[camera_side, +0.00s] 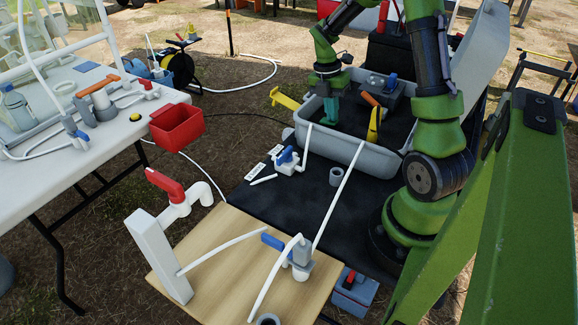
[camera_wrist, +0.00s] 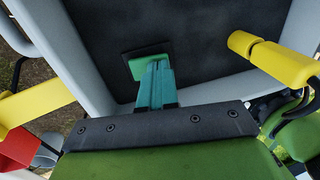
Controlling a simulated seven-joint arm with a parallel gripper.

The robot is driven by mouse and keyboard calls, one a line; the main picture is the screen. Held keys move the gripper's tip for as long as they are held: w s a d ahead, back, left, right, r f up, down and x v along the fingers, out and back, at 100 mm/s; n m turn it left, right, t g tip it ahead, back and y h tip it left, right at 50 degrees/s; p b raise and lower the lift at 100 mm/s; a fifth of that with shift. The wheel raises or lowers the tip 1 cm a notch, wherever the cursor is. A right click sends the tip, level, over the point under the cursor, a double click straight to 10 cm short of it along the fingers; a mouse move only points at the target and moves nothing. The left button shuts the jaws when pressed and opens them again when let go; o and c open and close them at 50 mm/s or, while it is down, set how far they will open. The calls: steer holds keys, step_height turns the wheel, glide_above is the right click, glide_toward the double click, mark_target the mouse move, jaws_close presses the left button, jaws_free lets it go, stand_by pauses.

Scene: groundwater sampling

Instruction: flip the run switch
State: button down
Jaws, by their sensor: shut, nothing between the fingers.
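My gripper (camera_side: 330,112) points down into the open grey case on the dark mat. Its teal fingers (camera_wrist: 155,88) are together with nothing between them, over the case's dark floor in the wrist view. A small dark green-edged plate (camera_wrist: 146,60) lies just beyond the fingertips; I cannot tell whether they touch it. No part is clearly marked as the run switch. A blue-grey box (camera_side: 353,292) with a red part on top stands at the front by the board. Another grey box (camera_side: 392,98) with a blue part sits inside the case, right of my gripper.
The grey case (camera_side: 345,150) has raised walls around my gripper. Yellow handles stand at its left (camera_side: 285,98) and right (camera_side: 374,124); one also shows in the wrist view (camera_wrist: 275,58). A wooden board (camera_side: 225,275) with valves and white tubes is in front. A red bin (camera_side: 176,127) hangs left.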

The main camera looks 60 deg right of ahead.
steer(key=shift+s+f, duration=0.25)
steer(key=shift+f, duration=0.2)
steer(key=shift+w+a, duration=0.1)
steer(key=shift+w, duration=0.85)
steer(key=shift+s, duration=0.1)
step_height(320, 180, up, 14)
steer(key=w, duration=0.3)
steer(key=shift+r, duration=0.15)
